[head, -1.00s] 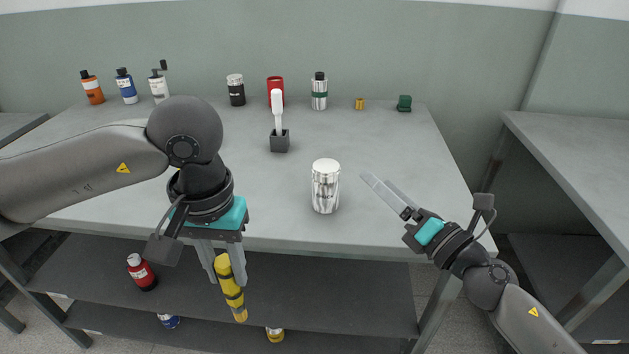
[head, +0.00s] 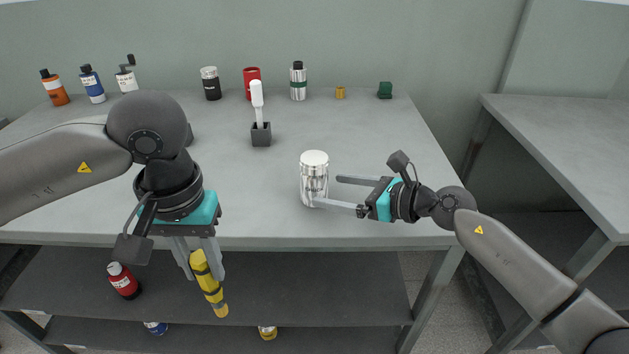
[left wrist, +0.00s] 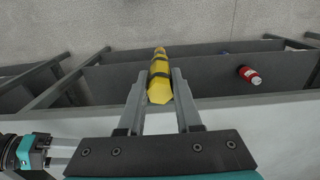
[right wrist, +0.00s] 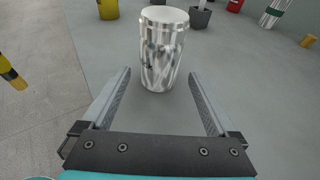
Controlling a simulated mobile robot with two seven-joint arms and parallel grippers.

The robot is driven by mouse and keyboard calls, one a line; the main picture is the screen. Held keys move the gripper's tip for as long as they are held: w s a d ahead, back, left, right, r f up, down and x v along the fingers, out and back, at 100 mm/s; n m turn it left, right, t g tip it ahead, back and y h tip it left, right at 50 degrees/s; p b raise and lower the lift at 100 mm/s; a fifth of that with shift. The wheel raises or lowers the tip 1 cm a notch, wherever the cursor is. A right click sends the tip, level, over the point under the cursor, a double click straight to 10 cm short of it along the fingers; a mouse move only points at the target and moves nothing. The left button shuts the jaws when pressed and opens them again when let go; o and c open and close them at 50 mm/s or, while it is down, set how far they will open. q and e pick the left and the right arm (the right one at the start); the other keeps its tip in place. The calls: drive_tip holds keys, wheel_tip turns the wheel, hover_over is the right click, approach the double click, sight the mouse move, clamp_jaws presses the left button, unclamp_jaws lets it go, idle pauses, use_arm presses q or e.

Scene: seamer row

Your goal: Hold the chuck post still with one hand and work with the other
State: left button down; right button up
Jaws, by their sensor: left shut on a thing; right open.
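A shiny silver cylinder with a pale top (head: 314,178) stands upright near the front of the table; it looks the likeliest chuck post, though no label confirms this. My right gripper (head: 328,193) is open, low over the table at the cylinder's right. In the right wrist view the cylinder (right wrist: 163,52) stands at the mouth of the spread fingers, with a gap on each side. My left gripper (head: 205,268) is shut on a yellow tool with black bands (head: 211,292), held pointing down in front of the table edge. The tool (left wrist: 160,75) also shows between the fingers in the left wrist view.
A white-handled brush (head: 257,105) stands in a dark block (head: 261,135) behind the cylinder. A red bottle (head: 124,281) is on the lower shelf.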

sight(326, 189)
drive_tip(key=shift+b+x, duration=0.65)
drive_tip(key=shift+x, duration=1.7)
drive_tip(key=c, duration=0.9)
drive_tip(key=shift+o, duration=0.2)
